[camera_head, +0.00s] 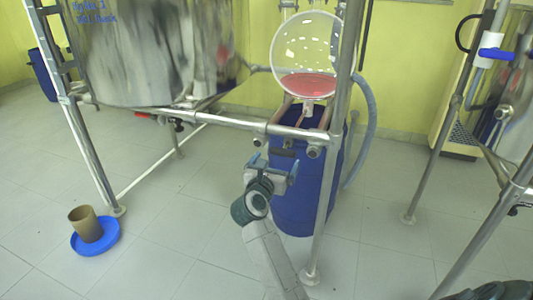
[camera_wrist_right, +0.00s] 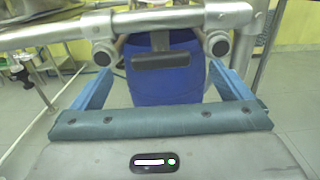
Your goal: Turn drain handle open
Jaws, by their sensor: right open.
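My right gripper (camera_head: 275,164) is open and empty, in front of the blue barrel (camera_head: 288,200) under the round flask of red liquid (camera_head: 305,85). In the right wrist view its two blue fingers (camera_wrist_right: 158,70) are spread wide. A dark horizontal bar (camera_wrist_right: 160,61) shows between them against the barrel; I cannot tell whether it is the drain handle or part of the barrel. The flask's outlet (camera_head: 308,108) points down above the barrel. A blue lever (camera_head: 497,53) sits on the pipe at the right reactor. Small red parts (camera_head: 142,115) show under the large left vessel. My left gripper is not in view.
A metal frame rail (camera_head: 230,122) with clamps crosses just above my right gripper, and a post (camera_head: 335,130) stands to its right. A brown cup (camera_head: 87,224) stands on a blue dish (camera_head: 108,240) on the floor at left. The tiled floor between is clear.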

